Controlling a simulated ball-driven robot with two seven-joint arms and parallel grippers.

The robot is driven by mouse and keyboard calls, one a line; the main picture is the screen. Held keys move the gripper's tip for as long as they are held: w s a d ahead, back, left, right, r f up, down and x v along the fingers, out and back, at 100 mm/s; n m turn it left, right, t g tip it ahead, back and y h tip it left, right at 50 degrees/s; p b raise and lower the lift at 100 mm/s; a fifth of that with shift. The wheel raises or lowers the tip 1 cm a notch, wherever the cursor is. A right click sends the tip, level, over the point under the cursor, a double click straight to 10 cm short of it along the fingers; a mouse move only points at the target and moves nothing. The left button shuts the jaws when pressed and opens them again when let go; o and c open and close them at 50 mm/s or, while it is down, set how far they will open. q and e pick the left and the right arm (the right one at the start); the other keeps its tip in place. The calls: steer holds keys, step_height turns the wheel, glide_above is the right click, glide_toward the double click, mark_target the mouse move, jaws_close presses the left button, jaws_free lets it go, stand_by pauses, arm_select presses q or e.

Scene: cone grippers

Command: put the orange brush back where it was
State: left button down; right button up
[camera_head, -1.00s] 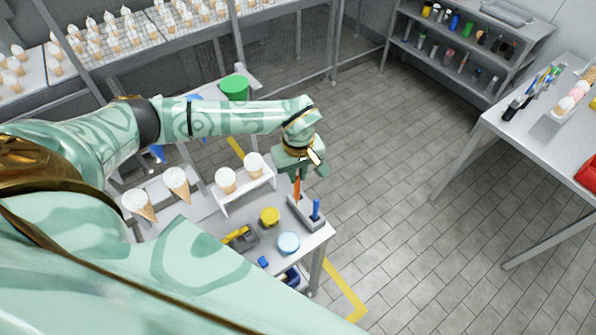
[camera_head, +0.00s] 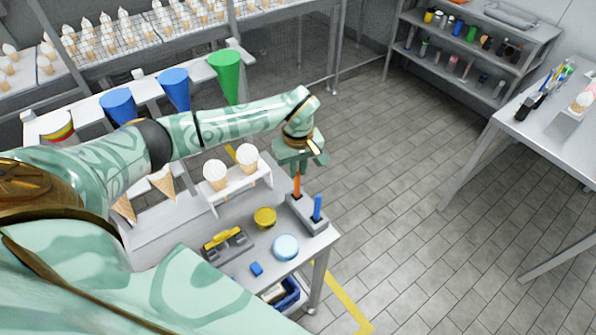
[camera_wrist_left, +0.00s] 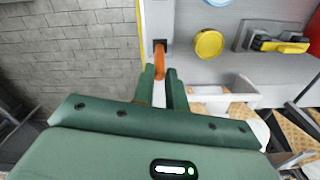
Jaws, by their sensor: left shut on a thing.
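My left gripper (camera_head: 300,158) is shut on the orange brush (camera_head: 297,184) and holds it upright over the grey holder (camera_head: 306,222) at the table's far right corner. The blue brush (camera_head: 318,206) stands in the same holder, to the right. In the left wrist view, the orange brush (camera_wrist_left: 159,62) runs from between the fingers (camera_wrist_left: 163,82) to a dark slot in the holder (camera_wrist_left: 159,24). Its lower end is at this slot; how deep it sits I cannot tell. My right gripper is not in view.
The grey table also carries a yellow tub (camera_head: 265,218), a light blue round lid (camera_head: 286,247), a small blue block (camera_head: 257,268) and a grey tray with a yellow tool (camera_head: 222,238). A white rack (camera_head: 238,190) with cones stands left of the gripper. Open floor lies to the right.

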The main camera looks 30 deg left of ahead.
arm_select(q)
steer(key=shift+f, duration=0.1)
steer(key=c, duration=1.4)
jaws_free()
step_height(320, 180, up, 12)
steer(key=shift+r, duration=0.2)
steer(key=shift+s+d, duration=0.1)
